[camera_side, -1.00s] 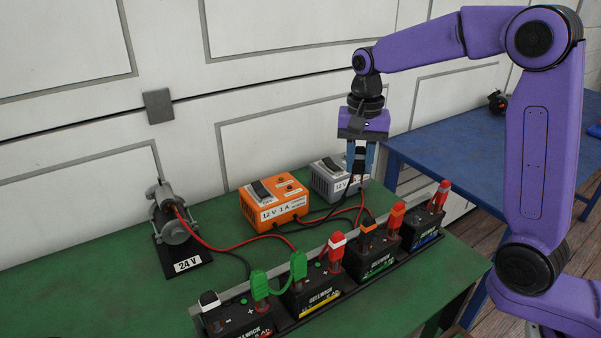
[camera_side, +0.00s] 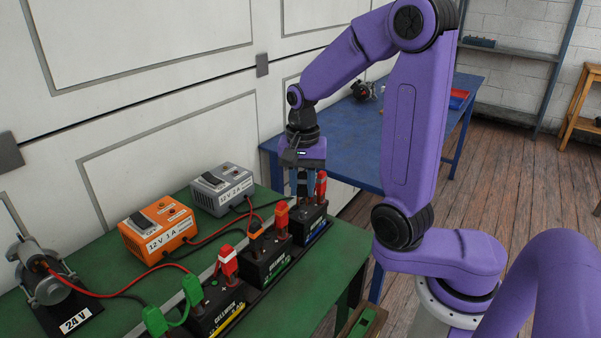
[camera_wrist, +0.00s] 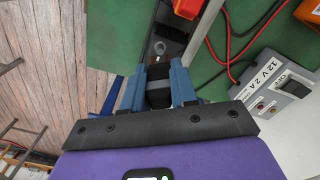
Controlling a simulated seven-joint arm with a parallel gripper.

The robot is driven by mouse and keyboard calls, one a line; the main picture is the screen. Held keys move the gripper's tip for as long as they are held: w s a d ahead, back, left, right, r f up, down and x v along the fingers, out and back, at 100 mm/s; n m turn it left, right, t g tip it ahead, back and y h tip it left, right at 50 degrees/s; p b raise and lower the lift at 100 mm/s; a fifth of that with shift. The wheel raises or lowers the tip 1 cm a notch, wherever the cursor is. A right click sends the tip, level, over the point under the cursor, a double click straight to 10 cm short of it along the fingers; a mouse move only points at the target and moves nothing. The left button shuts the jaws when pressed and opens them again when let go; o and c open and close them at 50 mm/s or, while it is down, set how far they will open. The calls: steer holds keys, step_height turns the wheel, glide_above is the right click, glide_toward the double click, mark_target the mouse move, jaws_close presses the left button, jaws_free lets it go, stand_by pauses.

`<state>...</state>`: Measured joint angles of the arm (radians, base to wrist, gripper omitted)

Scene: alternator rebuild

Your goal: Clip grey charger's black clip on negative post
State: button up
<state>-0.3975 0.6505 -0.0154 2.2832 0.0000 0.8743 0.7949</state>
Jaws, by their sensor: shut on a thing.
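My gripper (camera_side: 302,192) is shut on the black clip (camera_wrist: 158,92), which sits between its blue fingers (camera_wrist: 157,84). The gripper points down over the end battery (camera_side: 314,229), the one with the blue label. A round grey post (camera_wrist: 159,47) shows just beyond the black clip in the wrist view. I cannot tell whether clip and post touch. The grey charger (camera_side: 222,187) stands behind on the green bench, marked 12 V 2 A; its label shows in the wrist view (camera_wrist: 262,97).
The orange charger (camera_side: 158,228) and a 24 V unit (camera_side: 44,275) stand left. Red and black leads cross the green bench (camera_side: 110,277).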

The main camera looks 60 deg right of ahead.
mark_target(302, 196)
steer(key=shift+f, duration=0.45)
steer(key=shift+f, duration=0.15)
steer(key=shift+f, duration=1.05)
steer(key=o, duration=0.8)
steer(key=shift+o, duration=0.2)
steer(key=shift+r, duration=4.3)
